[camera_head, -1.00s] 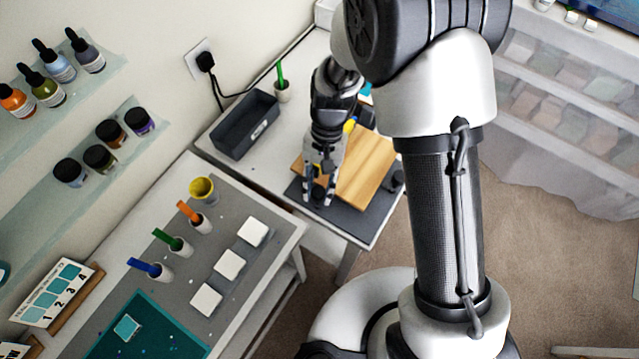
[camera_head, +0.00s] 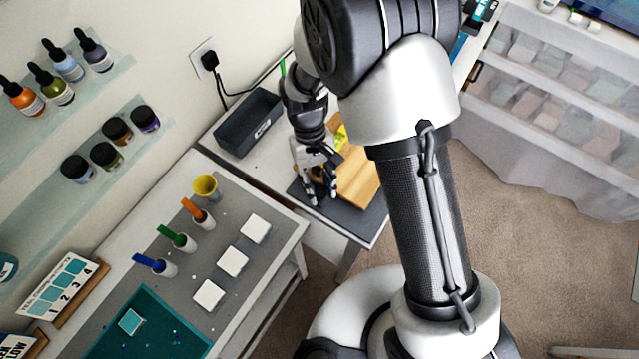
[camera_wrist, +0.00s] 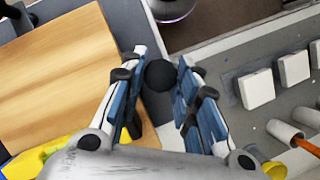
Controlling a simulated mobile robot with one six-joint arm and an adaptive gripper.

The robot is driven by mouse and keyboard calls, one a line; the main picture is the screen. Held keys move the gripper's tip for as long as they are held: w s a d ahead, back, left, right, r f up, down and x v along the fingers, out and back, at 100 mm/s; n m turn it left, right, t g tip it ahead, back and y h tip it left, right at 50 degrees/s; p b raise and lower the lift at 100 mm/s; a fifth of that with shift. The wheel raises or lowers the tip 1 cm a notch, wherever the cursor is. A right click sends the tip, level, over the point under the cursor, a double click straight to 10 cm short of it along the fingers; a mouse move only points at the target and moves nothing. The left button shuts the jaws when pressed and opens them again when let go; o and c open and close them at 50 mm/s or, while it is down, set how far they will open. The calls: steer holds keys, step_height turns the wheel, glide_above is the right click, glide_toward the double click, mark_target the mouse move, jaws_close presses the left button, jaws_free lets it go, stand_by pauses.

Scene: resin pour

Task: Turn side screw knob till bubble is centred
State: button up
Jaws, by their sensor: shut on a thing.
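A black round knob (camera_wrist: 160,75) sits at the edge of the dark base plate, beside the wooden board (camera_wrist: 70,65), in the wrist view. My gripper (camera_wrist: 162,62) is shut on this knob, with one blue-padded finger on each side of it. In the head view my gripper (camera_head: 319,197) is low over the front left corner of the dark plate (camera_head: 345,218), and the knob is hidden. The wooden board also shows in the head view (camera_head: 364,180), partly behind my arm. A yellow thing (camera_wrist: 45,155), perhaps the level, lies on the board. Its bubble is not visible.
A dark bin (camera_head: 248,122) stands behind the plate's left side. The near table carries a yellow cup (camera_head: 205,187), white holders with coloured sticks (camera_head: 202,216) and several white blocks (camera_head: 232,262). A gap separates the tables on the right.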

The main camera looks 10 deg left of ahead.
steer(key=shift+w+r, duration=0.1)
steer(key=shift+w, duration=0.05)
steer(key=o, duration=1.1)
steer(key=shift+c, duration=0.2)
steer(key=v, duration=1.1)
steer(key=shift+r, duration=0.4)
steer(key=shift+a, duration=0.1)
